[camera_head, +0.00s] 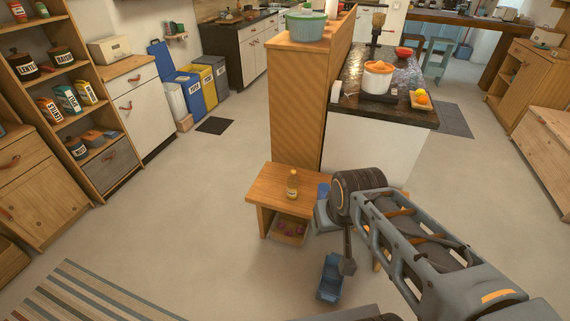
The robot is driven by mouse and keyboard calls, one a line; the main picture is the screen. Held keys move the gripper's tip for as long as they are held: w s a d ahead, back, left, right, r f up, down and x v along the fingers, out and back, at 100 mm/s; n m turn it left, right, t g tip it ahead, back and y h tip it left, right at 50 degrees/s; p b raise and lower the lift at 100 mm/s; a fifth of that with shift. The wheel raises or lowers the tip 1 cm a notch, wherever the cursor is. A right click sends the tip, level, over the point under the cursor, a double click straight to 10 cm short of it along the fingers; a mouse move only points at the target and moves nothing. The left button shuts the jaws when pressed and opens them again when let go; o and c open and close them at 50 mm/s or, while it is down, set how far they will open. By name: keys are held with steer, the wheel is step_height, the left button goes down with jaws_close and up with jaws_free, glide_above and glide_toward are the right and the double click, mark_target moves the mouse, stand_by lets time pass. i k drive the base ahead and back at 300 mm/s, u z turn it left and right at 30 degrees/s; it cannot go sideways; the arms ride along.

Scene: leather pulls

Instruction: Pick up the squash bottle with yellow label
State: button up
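The squash bottle (292,184) stands upright on top of a small wooden table (268,183). It is small in the view, with yellowish contents or label; the label's wording is too small to read. My arm reaches in from the lower right and ends to the right of the table. A narrow link hangs down from its dark, round joint.
Under the tabletop is a shelf or basket (289,229) with reddish things. A wooden partition (297,110) and a dark-topped counter (395,75) stand behind the table. Open floor lies left of it, with a striped rug (85,295) at the lower left and shelves (62,100) beyond.

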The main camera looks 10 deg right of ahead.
mark_target(293, 180)
steer(key=u, duration=1.3)
steer(key=i, duration=1.4)
steer(key=z, duration=0.4)
